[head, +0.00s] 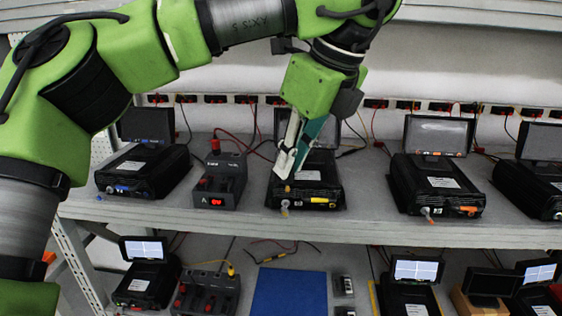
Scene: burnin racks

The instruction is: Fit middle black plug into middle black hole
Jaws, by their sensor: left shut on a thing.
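My left gripper (286,166) reaches down over the middle black device (328,190) on the upper shelf. Its light fingers are shut, with the tips close above the device's left top side. The black plug between them is mostly hidden by the fingers, and a dark lead runs to the tips from the left. The device's front shows a yellow connector (320,201) and a grey one (284,206). The middle black hole cannot be made out in this view. My right gripper is not in view.
A power supply (219,180) with red plugs stands left of the middle device. Other black devices stand at left (148,172) and right (437,187). A row of red and black sockets (375,103) runs along the back wall. A blue mat (290,291) lies on the lower shelf.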

